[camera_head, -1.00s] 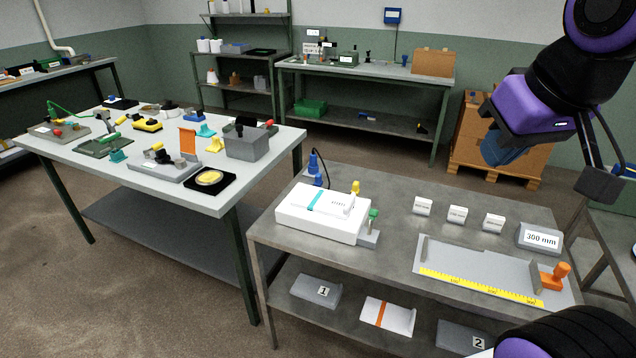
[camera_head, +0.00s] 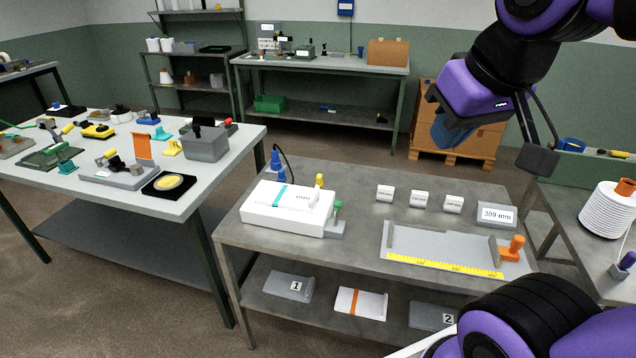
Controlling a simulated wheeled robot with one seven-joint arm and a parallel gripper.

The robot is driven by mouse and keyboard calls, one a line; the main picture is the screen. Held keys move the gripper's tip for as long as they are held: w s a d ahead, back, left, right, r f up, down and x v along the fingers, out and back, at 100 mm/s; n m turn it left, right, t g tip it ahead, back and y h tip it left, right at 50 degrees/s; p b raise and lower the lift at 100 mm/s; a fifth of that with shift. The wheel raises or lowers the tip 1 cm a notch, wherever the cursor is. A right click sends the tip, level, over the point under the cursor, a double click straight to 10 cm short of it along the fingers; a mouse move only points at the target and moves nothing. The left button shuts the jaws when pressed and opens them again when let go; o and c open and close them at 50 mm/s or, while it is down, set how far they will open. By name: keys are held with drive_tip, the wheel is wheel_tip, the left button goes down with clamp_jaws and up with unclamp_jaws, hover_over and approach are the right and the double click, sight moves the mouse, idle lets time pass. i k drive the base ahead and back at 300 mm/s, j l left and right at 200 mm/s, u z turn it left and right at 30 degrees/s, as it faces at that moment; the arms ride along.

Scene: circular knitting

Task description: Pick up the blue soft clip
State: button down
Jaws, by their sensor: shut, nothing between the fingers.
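I cannot pick out the blue soft clip for certain. A small blue piece (camera_head: 148,119) lies at the back of the left table. Two teal clip-like pieces, one at the back (camera_head: 161,133) and one nearer the left (camera_head: 68,166), stand on the same table, with a similar yellow one (camera_head: 172,148) beside the back one. My gripper (camera_head: 452,130) hangs at the upper right, shut and empty, well away from these pieces. It is in the air in front of the cardboard box on the pallet. Its fingertips are hard to make out.
The left table (camera_head: 215,192) also bears a grey block (camera_head: 205,143) and an orange plate (camera_head: 142,146). The middle bench (camera_head: 350,240) holds a white box (camera_head: 290,212) and a yellow-ruled board (camera_head: 440,248). A white spool (camera_head: 607,211) stands on the right table. Floor shows between the tables.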

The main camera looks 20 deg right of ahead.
sight(281, 177)
drive_tip(key=i+j+z, duration=0.2)
drive_tip(key=i+j, duration=0.15)
drive_tip(key=j, duration=0.3)
drive_tip(key=i+j+z, duration=0.2)
drive_tip(key=i+j, duration=0.15)
drive_tip(key=j, duration=0.3)
drive_tip(key=i+j+z, duration=0.1)
drive_tip(key=j, duration=0.25)
drive_tip(key=i+j+z, duration=0.1)
drive_tip(key=j, duration=0.3)
drive_tip(key=i+j+z, duration=0.1)
drive_tip(key=j, duration=0.25)
drive_tip(key=i+j+z, duration=0.15)
drive_tip(key=j, duration=0.25)
